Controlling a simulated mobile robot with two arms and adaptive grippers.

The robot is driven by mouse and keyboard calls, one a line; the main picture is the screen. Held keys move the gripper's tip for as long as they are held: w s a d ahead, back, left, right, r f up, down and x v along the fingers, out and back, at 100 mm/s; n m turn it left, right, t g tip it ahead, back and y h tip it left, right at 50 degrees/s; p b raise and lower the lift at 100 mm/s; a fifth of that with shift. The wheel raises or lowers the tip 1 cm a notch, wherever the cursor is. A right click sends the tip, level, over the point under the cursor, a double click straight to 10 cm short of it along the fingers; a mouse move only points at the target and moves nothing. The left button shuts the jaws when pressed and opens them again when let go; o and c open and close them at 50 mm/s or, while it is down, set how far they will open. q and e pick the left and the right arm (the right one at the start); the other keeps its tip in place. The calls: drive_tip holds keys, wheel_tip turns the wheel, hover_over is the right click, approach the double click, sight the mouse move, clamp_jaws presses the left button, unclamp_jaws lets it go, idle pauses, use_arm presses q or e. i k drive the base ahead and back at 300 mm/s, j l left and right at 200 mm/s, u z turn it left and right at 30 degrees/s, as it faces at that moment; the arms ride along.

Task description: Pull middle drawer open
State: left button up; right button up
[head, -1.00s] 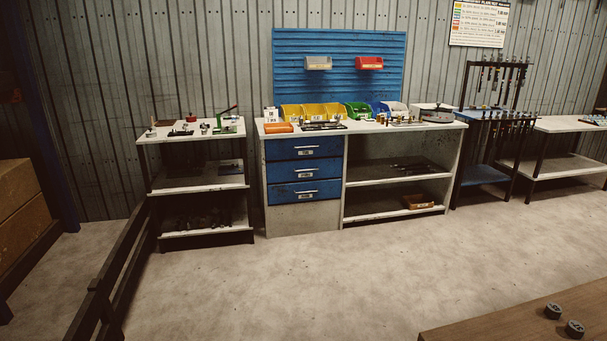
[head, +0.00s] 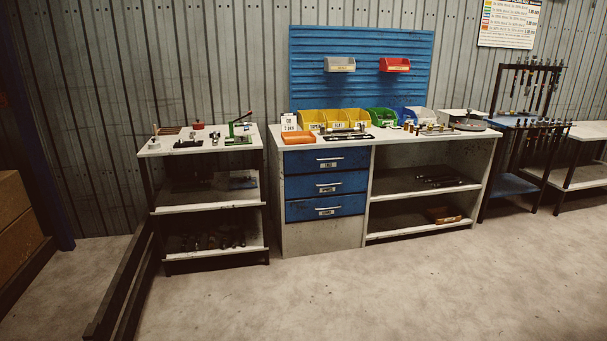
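A grey workbench (head: 322,238) stands against the corrugated wall, with three blue drawers stacked in its left part. The middle drawer (head: 300,188) is closed, flush with the drawers above and below, and has a pale bar handle (head: 328,184) with a small label under it. The top drawer (head: 300,163) and bottom drawer (head: 300,210) are also closed. Neither of my grippers shows in the head view. The bench is still some distance ahead across the floor.
Open floor (head: 380,295) lies in front of the bench. A dark low rail (head: 120,285) runs along the left, near a shelf cart (head: 208,208) with tools. Colored bins (head: 312,118) stand on the bench top. A tool rack (head: 515,185) stands at right.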

sight(298, 187)
drive_tip(key=i+j+z, duration=0.1)
drive_tip(key=i, duration=0.4)
drive_tip(key=i+j+z, duration=0.1)
drive_tip(key=i, duration=0.4)
drive_tip(key=i+j+z, duration=0.1)
drive_tip(key=i, duration=0.4)
drive_tip(key=i+j+z, duration=0.1)
drive_tip(key=i+j, duration=0.2)
drive_tip(key=i, duration=0.2)
